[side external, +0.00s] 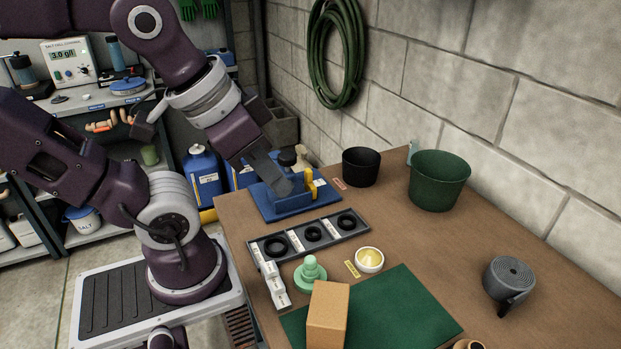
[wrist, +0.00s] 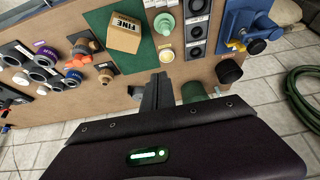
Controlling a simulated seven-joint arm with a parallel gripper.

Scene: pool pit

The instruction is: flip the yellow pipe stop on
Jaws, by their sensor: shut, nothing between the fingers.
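The yellow pipe stop (side external: 309,181) stands upright on a blue fixture (side external: 270,207) at the table's far left corner in the side view. Contact cannot be told. In the wrist view my gripper (wrist: 160,80) is shut and empty, well left of the yellow stop. Part of the fixture is hidden behind the fingers.
A black pot (side external: 361,167) and a green bucket (side external: 439,180) stand right of the fixture. A grey tray of black rings (side external: 310,236) lies in front. A cardboard box (side external: 327,315) stands on a green mat (side external: 420,310). A block wall borders the table at the back.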

